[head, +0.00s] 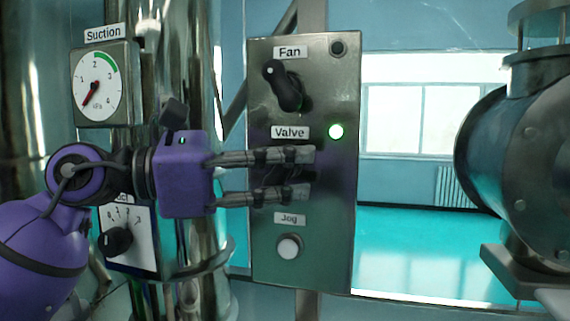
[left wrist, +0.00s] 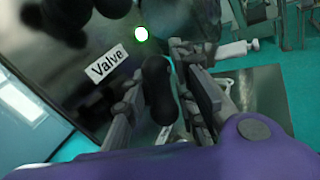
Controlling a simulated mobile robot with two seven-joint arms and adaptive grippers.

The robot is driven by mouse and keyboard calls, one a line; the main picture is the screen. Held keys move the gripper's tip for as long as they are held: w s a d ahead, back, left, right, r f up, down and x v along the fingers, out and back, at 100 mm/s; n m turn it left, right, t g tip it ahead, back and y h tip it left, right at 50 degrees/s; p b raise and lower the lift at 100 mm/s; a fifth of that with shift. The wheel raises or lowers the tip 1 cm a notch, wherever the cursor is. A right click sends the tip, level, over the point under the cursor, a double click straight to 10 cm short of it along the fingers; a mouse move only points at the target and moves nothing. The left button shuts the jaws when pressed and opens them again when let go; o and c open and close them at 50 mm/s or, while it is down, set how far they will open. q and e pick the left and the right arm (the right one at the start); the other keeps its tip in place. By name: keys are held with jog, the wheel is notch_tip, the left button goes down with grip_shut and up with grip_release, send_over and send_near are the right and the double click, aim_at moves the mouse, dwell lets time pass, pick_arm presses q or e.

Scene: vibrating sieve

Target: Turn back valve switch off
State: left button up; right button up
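The metal control panel (head: 325,220) carries a "Valve" label (head: 290,132) with a lit green lamp (head: 336,132) to its right. The lamp also glows in the left wrist view (left wrist: 141,34). I cannot tell whether a finger touches the switch. My right gripper is out of view.
A black fan switch (head: 283,86) sits above on the panel, and a white jog button (head: 288,248) below. A suction gauge (head: 103,83) and a dial (head: 125,235) are at the left by shiny pipes. A large metal vessel (head: 515,160) stands at the right.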

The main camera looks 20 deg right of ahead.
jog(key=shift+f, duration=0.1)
pick_arm(q)
grip_shut()
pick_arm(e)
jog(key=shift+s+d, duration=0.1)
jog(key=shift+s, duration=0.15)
